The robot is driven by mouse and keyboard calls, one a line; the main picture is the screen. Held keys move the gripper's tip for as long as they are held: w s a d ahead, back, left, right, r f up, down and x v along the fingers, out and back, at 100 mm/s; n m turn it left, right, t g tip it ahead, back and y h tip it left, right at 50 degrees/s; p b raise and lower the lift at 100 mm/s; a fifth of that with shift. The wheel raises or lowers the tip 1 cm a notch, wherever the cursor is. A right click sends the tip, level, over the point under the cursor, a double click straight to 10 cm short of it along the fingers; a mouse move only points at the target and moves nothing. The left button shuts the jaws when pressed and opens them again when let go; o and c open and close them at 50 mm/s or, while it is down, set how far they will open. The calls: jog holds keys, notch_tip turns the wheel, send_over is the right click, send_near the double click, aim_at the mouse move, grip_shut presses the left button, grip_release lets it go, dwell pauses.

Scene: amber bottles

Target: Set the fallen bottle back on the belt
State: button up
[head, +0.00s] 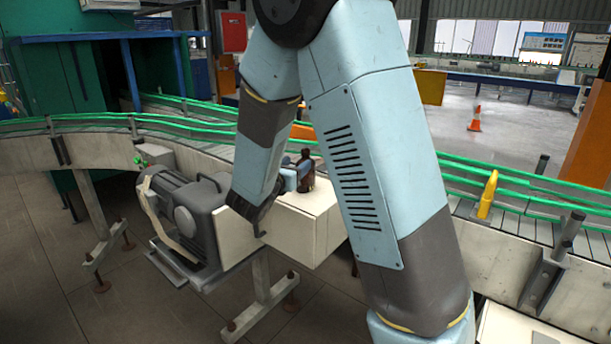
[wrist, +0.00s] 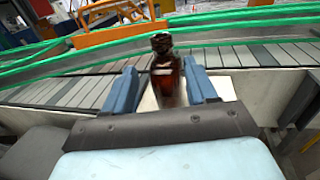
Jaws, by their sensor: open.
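An amber bottle (wrist: 166,80) stands upright between the two blue fingers of my gripper (wrist: 161,90) in the wrist view. The fingers are open, with a gap on each side of the bottle. In the head view the dark bottle (head: 306,172) stands on a cream box-shaped ledge (head: 312,222) beside the conveyor. My gripper (head: 290,178) is at it there, partly hidden by my arm. The slatted belt (wrist: 245,55) runs just beyond the bottle, between green rails.
A grey motor (head: 185,215) sits left of the ledge. Green guide rails (head: 530,185) edge the conveyor. An orange frame (wrist: 120,35) stands behind the belt in the wrist view. The visible belt stretch beyond the bottle is clear.

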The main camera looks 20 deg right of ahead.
aim_at(303, 158)
jog(key=shift+d+r+x, duration=0.1)
jog(key=shift+r+x, duration=0.05)
jog(key=shift+x, duration=1.35)
jog(key=shift+d+r+x, duration=0.1)
jog(key=shift+r+x, duration=0.1)
jog(key=shift+x, duration=1.35)
jog(key=shift+s, duration=0.2)
jog(key=shift+s, duration=0.1)
grip_shut()
